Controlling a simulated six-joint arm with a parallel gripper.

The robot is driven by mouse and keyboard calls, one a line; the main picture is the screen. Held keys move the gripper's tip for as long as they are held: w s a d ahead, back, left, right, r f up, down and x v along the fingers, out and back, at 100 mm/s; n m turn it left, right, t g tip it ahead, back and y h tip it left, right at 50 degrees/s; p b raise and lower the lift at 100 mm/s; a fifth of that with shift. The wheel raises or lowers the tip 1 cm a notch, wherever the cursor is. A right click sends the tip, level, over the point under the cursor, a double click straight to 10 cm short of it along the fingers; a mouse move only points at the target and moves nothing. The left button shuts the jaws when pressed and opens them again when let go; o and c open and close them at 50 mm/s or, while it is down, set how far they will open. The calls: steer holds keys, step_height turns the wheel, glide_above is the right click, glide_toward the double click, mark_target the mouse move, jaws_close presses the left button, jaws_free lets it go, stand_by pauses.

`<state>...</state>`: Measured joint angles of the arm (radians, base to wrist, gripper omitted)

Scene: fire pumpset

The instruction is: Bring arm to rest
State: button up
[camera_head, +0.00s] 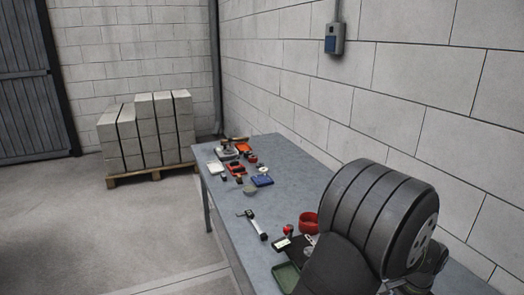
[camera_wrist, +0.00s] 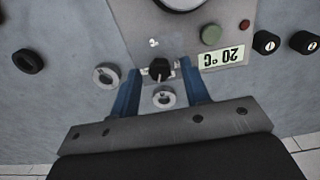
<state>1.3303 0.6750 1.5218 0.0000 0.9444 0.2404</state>
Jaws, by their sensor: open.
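My gripper (camera_wrist: 161,80) shows in the wrist view with its two blue fingers apart. It faces a grey control panel (camera_wrist: 125,20). A small black knob (camera_wrist: 160,68) with a pale pointer mark appears between the fingertips. I cannot tell how far the tips are from it, and I see no contact. In the head view my dark arm fills the lower right, and the gripper does not show there.
The panel has a green button (camera_wrist: 211,34), a red button (camera_wrist: 244,25), a "20°C" label (camera_wrist: 224,57) and several black knobs. A workbench (camera_head: 215,190) with scattered tools stands along the block wall. Blocks on a pallet (camera_head: 150,173) stand behind. Floor at left is clear.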

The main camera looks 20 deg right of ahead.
steer(key=shift+r, duration=0.15)
step_height(320, 180, up, 17)
step_height(320, 180, down, 18)
steer(key=shift+r, duration=0.2)
steer(key=shift+r+n, duration=0.15)
steer(key=shift+n, duration=0.65)
steer(key=n, duration=1.1)
steer(key=shift+n, duration=2.2)
